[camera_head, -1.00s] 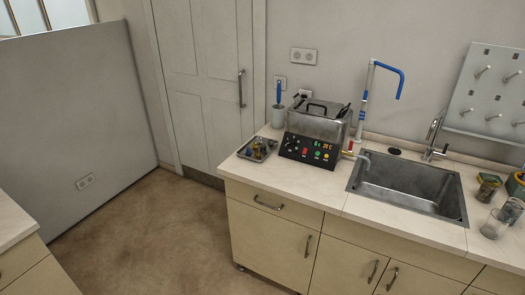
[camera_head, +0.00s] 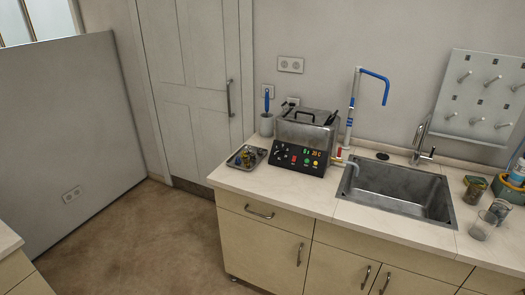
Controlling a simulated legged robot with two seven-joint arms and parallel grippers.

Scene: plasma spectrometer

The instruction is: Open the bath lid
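The bath (camera_head: 300,158) is a metal box with a black front panel of buttons and a lit display. It stands on the counter between a small tray and the sink. Its metal lid (camera_head: 303,130) lies on top and looks closed, with a dark handle (camera_head: 299,112) on it. Neither of my grippers shows in the head view.
A small metal tray (camera_head: 237,164) with little items sits left of the bath. The sink (camera_head: 354,196) and a blue-tipped tap (camera_head: 374,76) are to the right. Glass jars (camera_head: 482,226) stand far right on the counter (camera_head: 330,208). The floor (camera_head: 150,240) in front is clear.

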